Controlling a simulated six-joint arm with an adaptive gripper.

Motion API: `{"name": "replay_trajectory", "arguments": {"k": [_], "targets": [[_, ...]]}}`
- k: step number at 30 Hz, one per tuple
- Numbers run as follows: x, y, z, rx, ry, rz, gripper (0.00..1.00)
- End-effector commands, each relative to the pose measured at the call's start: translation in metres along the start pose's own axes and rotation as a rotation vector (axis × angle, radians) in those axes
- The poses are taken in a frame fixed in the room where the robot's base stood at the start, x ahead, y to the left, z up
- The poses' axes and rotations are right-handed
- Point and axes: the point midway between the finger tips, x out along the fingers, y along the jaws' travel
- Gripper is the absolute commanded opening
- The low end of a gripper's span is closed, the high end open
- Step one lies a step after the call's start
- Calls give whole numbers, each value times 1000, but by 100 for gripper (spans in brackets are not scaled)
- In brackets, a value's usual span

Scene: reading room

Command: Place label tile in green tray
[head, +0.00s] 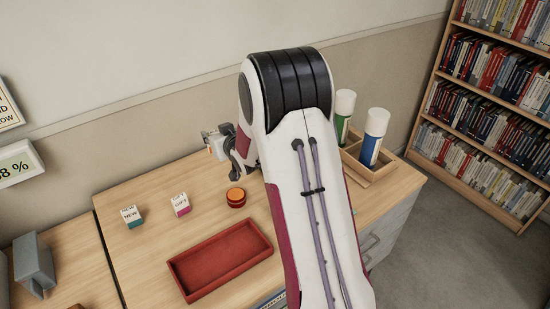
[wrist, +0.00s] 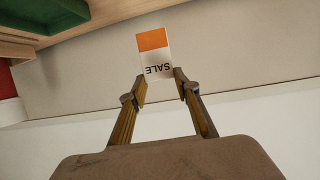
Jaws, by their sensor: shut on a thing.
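The label tile (wrist: 155,54) is white with an orange band and the word SALE, upside down in the wrist view. My gripper (wrist: 159,80) is shut on its lower edge, one finger on each side. The tile is held up, clear of any surface I can see. A green tray (wrist: 75,14) shows in part at the top left of the wrist view, apart from the tile. In the head view my arm hides the green tray, and my gripper (head: 226,146) is partly covered behind the arm.
A red tray (head: 185,282) lies on the wooden table in front. A teal tile (head: 132,216), a pink tile (head: 180,205) and an orange round tub (head: 236,198) stand behind it. A wooden caddy (head: 366,173) with white-capped bottles stands at the right. A grey object (head: 34,264) is at the left.

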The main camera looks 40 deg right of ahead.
Motion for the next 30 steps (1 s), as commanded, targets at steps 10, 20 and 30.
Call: {"name": "replay_trajectory", "arguments": {"k": [10, 20, 30], "targets": [[-40, 112, 7, 67, 2, 160, 3], [-85, 183, 22, 117, -2, 277, 3], [-95, 188, 31, 120, -8, 291, 3]]}}
